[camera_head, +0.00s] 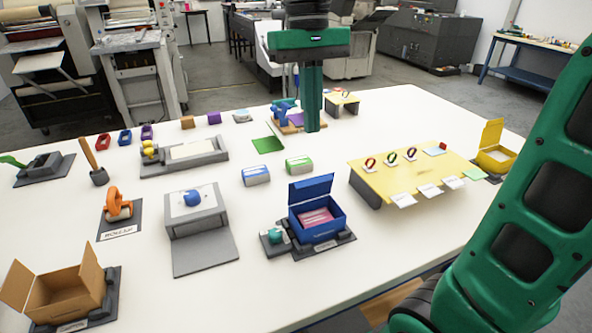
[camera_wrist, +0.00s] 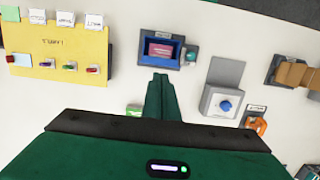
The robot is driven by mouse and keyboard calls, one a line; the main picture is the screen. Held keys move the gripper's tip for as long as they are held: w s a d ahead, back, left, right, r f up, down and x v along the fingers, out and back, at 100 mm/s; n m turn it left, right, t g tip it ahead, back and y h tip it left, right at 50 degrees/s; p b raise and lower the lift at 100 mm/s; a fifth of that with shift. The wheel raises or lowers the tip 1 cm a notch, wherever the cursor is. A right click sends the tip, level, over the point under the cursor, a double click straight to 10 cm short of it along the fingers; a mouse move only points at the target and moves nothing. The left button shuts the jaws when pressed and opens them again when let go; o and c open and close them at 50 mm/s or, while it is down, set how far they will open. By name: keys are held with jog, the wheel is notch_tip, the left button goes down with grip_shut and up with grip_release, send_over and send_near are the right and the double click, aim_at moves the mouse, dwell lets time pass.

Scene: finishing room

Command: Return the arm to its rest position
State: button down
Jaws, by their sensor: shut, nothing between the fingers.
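My gripper (camera_head: 312,128) is green and points down over the far middle of the white table (camera_head: 300,220). Its fingers are together with nothing between them. In the wrist view the shut fingers (camera_wrist: 160,82) show just below the open blue box (camera_wrist: 146,54). In the head view they hide part of a small stand with blue and purple items (camera_head: 291,114). My green arm link fills the right side of the head view.
The open blue box (camera_head: 319,220) holds pink-labelled contents. A yellow board (camera_head: 410,172) with several rings stands at the right. A grey device (camera_head: 196,212) with a blue knob, an open cardboard box (camera_head: 62,298) and an orange tape dispenser (camera_head: 118,204) stand left. Some bare tabletop lies between.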

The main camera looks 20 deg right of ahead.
dwell(0.3)
jog(key=s+d+f+m, duration=0.2)
jog(key=s+d+f, duration=0.3)
jog(key=s+f, duration=0.1)
jog(key=s+d+f+m+t, duration=0.1)
jog(key=s+d+f+m, duration=0.1)
jog(key=s+d+f, duration=0.4)
jog(key=s+d+f+m, duration=0.2)
jog(key=s+d+f, duration=0.4)
jog(key=shift+d+f+t, duration=0.2)
jog(key=shift+f+t, duration=0.2)
jog(key=shift+w+f, duration=0.25)
jog(key=shift+w, duration=0.5)
jog(key=shift+s, duration=0.1)
